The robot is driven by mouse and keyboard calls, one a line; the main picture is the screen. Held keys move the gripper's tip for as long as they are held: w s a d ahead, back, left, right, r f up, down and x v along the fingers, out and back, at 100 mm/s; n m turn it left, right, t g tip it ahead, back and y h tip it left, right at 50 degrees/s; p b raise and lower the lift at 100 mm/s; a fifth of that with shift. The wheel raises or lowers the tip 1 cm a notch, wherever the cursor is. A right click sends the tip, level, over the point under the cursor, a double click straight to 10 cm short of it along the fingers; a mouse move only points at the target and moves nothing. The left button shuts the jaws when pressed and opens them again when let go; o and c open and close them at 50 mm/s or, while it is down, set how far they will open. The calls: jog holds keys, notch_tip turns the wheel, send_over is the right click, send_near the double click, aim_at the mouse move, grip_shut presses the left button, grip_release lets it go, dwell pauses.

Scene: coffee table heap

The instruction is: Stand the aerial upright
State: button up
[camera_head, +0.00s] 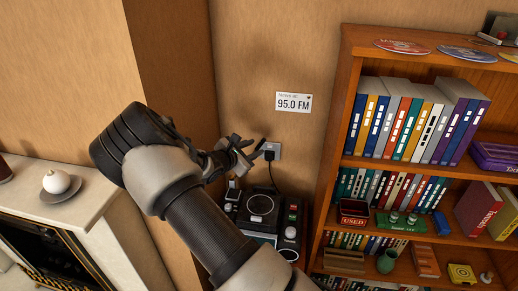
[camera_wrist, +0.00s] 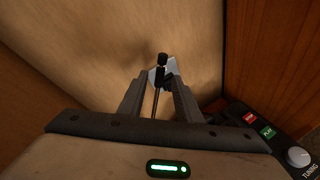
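The aerial appears as a thin dark rod with a thicker black end (camera_wrist: 162,60) in the wrist view. It runs between my gripper's two fingers (camera_wrist: 157,88), with a gap on either side. My gripper also shows in the head view (camera_head: 240,155), in front of the wall above the black radio unit (camera_head: 262,205), with its fingers apart. The radio's corner, with red and green buttons and a tuning knob (camera_wrist: 299,157), shows at lower right in the wrist view. The aerial's base is hidden by my gripper.
A white wall socket (camera_head: 274,147) with a black plug and cable is just behind my gripper. A "95.0 FM" card (camera_head: 294,102) is on the wall. A full wooden bookcase (camera_head: 336,130) stands close on the right. A white mantel (camera_head: 85,207) is on the left.

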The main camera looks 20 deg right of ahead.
aim_at(258, 146)
jog(key=shift+x, duration=2.35)
grip_shut()
jog(key=shift+a, duration=0.1)
